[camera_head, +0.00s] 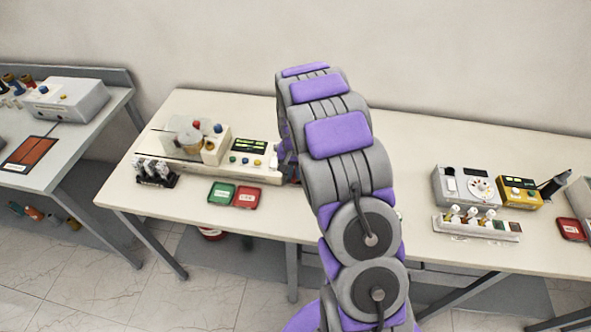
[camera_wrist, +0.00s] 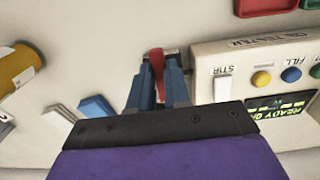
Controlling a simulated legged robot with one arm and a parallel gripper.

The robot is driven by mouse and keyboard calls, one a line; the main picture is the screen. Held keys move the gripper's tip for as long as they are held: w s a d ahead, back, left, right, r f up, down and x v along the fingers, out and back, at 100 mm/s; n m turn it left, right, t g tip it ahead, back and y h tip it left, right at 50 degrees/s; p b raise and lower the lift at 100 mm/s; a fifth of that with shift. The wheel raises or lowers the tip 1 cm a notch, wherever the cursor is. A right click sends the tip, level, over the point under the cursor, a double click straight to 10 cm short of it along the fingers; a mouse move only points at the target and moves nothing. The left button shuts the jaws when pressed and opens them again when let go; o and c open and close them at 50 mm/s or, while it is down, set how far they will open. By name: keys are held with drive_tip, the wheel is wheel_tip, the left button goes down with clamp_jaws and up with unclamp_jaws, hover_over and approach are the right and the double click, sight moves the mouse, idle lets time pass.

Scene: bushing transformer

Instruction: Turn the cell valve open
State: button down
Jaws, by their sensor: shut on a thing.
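The valve's red handle (camera_wrist: 157,62) stands at the end of the tester, beside its STIR switch, in the wrist view. My gripper (camera_wrist: 160,76) has its two blue fingers on either side of this handle and is shut on it. The handle points roughly along the fingers; its base is partly hidden by them. The tester (camera_wrist: 250,48) is a cream box with a switch, coloured buttons and a lit display. In the head view the tester (camera_head: 240,170) is on the left part of the table, and my arm hides the valve and gripper.
A green tray (camera_head: 221,193) and a red tray (camera_head: 246,197) lie in front of the tester. A yellow cylinder (camera_wrist: 18,68) and a blue wedge-shaped piece (camera_wrist: 97,106) are left of my fingers in the wrist view. Other instruments (camera_head: 478,187) stand on the table's right part.

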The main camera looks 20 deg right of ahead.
sight(294, 175)
idle(0.4)
drive_tip(key=c, duration=1.1)
unclamp_jaws()
wheel_tip(294, 175, up, 17)
drive_tip(key=shift+r+p, duration=0.15)
drive_tip(key=shift+p, duration=0.55)
drive_tip(key=shift+a, duration=0.1)
drive_tip(key=s+a+r+n+b, duration=0.15)
drive_tip(key=s+a, duration=0.25)
drive_tip(key=s, duration=0.5)
drive_tip(key=s+a+r+n+b, duration=0.1)
drive_tip(key=s+a+r+n, duration=0.2)
drive_tip(key=s, duration=0.7)
drive_tip(key=s+a+f, duration=0.1)
drive_tip(key=s, duration=0.5)
drive_tip(key=s+a+f+n+g+b, duration=0.1)
drive_tip(key=s+a, duration=0.1)
drive_tip(key=s, duration=0.5)
drive_tip(key=s+a+f+n+b, duration=0.1)
drive_tip(key=s, duration=0.6)
drive_tip(key=shift+a+g, duration=0.4)
